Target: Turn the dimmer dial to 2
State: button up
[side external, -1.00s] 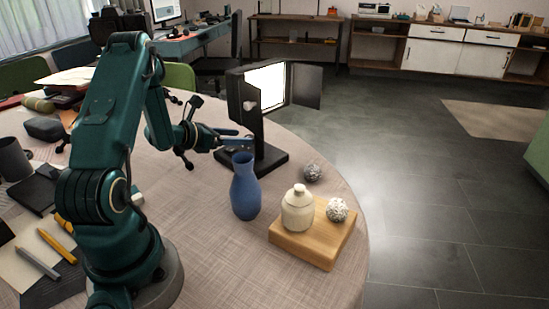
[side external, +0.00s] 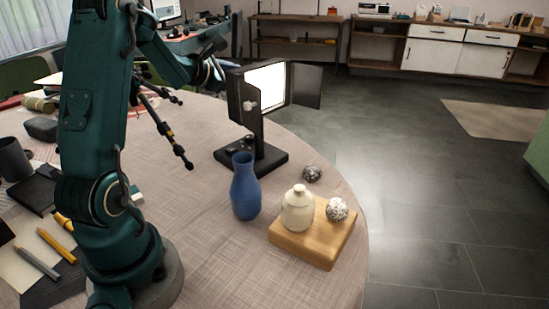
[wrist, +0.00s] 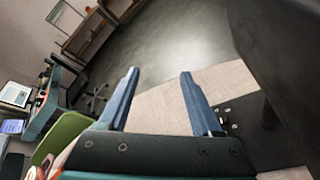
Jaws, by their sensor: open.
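The lamp (side external: 247,105) has a lit white panel and black flaps and stands on a black base (side external: 268,163). A small dark knob (side external: 249,140), which looks like the dimmer dial, is on the base beside the post; its markings are too small to read. My gripper (side external: 218,68) is open and empty, up at the left of the lamp head and well above the base. In the wrist view its two blue fingers (wrist: 160,85) are spread apart. Part of the black base with small bright fittings (wrist: 226,120) shows to the right of the fingers.
A blue vase (side external: 245,188) stands in front of the base. A wooden board (side external: 315,246) holds a cream jar (side external: 297,210) and a speckled ball (side external: 337,209). A grey ball (side external: 312,172) lies behind it. A small black tripod (side external: 165,130) stands left of the lamp.

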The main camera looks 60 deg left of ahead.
jog(key=w+d+r+m, duration=0.1)
jog(key=d+r+m, duration=0.1)
jog(key=r, duration=0.3)
jog(key=w+d+r+m+t+h, duration=0.1)
jog(key=d+r+m, duration=0.2)
jog(key=d+r, duration=0.2)
jog(key=w+d+r+m+t, duration=0.1)
jog(key=d+r+m, duration=0.2)
jog(key=d+r, duration=0.1)
jog(key=shift+d+r+h, duration=0.1)
jog(key=shift+r+h, duration=0.2)
jog(key=shift+r, duration=0.35)
jog(key=shift+d+r+m, duration=0.3)
jog(key=shift+d+m, duration=0.4)
jog(key=shift+d, duration=0.1)
